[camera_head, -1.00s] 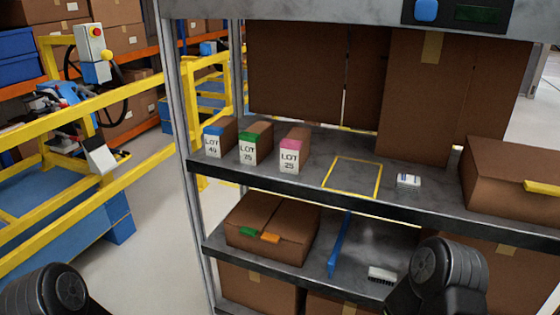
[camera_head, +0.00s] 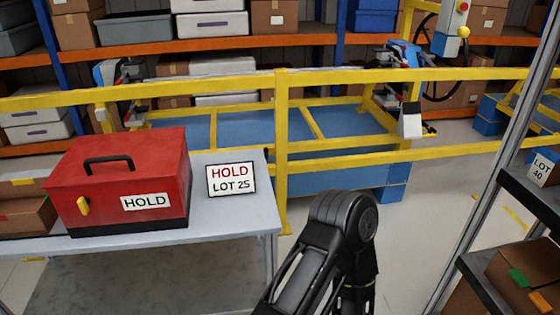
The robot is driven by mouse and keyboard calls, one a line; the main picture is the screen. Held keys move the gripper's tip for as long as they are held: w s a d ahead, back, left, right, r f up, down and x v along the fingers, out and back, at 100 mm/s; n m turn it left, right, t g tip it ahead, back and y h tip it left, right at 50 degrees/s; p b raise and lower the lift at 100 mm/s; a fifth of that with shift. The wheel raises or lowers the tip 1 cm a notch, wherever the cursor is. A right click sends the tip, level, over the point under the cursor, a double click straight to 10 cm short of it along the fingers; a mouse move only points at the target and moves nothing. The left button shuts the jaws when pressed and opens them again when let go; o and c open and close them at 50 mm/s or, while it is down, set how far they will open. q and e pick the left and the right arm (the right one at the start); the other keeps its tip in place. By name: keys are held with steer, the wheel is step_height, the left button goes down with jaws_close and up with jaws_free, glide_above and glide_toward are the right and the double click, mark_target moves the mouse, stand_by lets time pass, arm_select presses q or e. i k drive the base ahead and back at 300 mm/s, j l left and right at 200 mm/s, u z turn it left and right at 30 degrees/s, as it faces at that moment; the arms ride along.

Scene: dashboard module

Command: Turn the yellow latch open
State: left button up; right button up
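The yellow latch (camera_head: 83,206) is a small upright tab on the front of a red toolbox (camera_head: 125,170), near its left end. The toolbox has a black handle on its lid and a white HOLD label on its front. It sits shut on a grey table at the left. No gripper fingertips can be made out.
The grey table (camera_head: 235,215) also bears a HOLD LOT 25 sign (camera_head: 231,180) and a cardboard box (camera_head: 25,213) at the left. A yellow railing (camera_head: 283,130) runs behind. A metal shelf rack (camera_head: 540,200) with boxes stands at the right.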

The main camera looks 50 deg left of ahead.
mark_target(83, 203)
steer(key=i+l, duration=0.3)
steer(key=i, duration=0.2)
steer(key=u, duration=3.05)
